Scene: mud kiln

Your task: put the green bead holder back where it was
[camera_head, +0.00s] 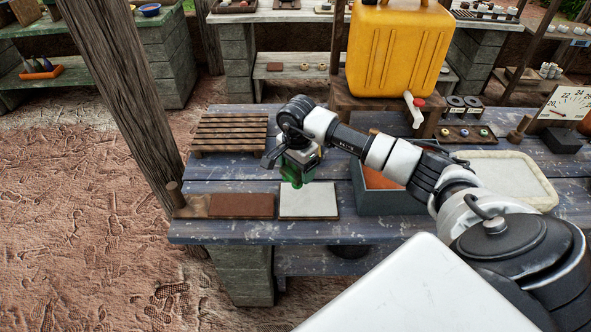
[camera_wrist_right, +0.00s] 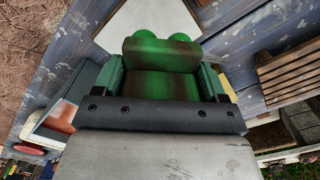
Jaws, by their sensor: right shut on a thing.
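The green bead holder (camera_head: 291,180) is in my right gripper (camera_head: 297,164), above the table and over the far part of a pale white board (camera_head: 309,203). In the right wrist view the holder (camera_wrist_right: 160,84) is a dark-streaked green block with two rounded green ends, held between the fingers of my right gripper (camera_wrist_right: 161,78). The white board (camera_wrist_right: 150,22) shows beyond it there. I cannot tell whether the holder touches the board. My left gripper is not in view.
A brown board (camera_head: 242,206) lies left of the white board. A slatted wooden rack (camera_head: 229,131) is behind it. A grey bin (camera_head: 395,203) and a pale tray (camera_head: 512,178) are to the right. A yellow water container (camera_head: 398,50) stands behind. A wooden post (camera_head: 120,95) rises at left.

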